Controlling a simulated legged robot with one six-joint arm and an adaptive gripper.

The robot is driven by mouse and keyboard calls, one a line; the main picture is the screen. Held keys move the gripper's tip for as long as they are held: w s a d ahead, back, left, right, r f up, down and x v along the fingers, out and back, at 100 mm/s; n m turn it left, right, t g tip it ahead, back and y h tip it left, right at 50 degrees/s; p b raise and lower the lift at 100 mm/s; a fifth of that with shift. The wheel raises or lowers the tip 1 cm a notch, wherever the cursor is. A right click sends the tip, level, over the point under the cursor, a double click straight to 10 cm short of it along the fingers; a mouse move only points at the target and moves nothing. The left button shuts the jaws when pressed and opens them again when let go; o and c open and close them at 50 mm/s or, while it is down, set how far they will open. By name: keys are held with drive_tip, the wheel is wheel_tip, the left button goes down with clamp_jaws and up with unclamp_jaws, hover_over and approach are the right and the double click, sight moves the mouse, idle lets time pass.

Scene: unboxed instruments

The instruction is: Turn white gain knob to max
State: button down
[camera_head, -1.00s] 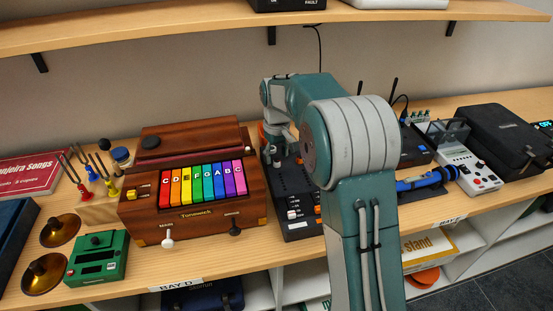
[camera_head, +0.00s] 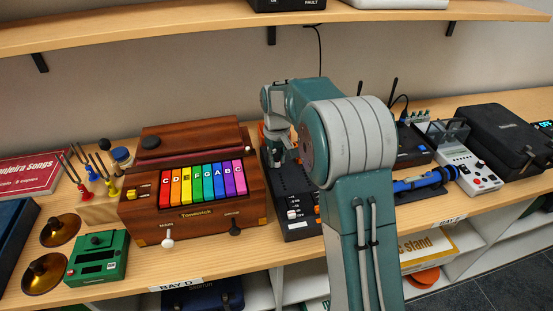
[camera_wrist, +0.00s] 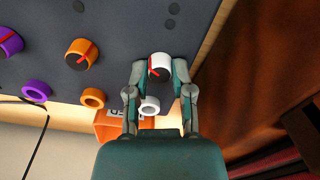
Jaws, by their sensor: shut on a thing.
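The white gain knob (camera_wrist: 159,64) is at the upper middle of the wrist view, on a dark panel (camera_wrist: 120,30). It has a red pointer on a dark face. My gripper (camera_wrist: 160,72) has one finger on each side of the knob and is shut on it. In the head view, my gripper (camera_head: 279,145) is over the far left part of the black device (camera_head: 290,182), and the arm hides much of that device. The knob cannot be made out there.
Orange (camera_wrist: 81,54) and purple (camera_wrist: 10,42) knobs stand on the same panel. A white ring (camera_wrist: 150,106) lies below the knob. A wooden keyed instrument (camera_head: 190,190) stands close on the left. A blue tool (camera_head: 420,181) lies to the right.

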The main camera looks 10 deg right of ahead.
sight(276, 160)
drive_tip(key=shift+f+m, duration=0.15)
drive_tip(key=shift+m, duration=1.15)
drive_tip(key=shift+c, duration=2.4)
unclamp_jaws()
wheel_tip(276, 160, up, 12)
drive_tip(key=shift+a, duration=0.1)
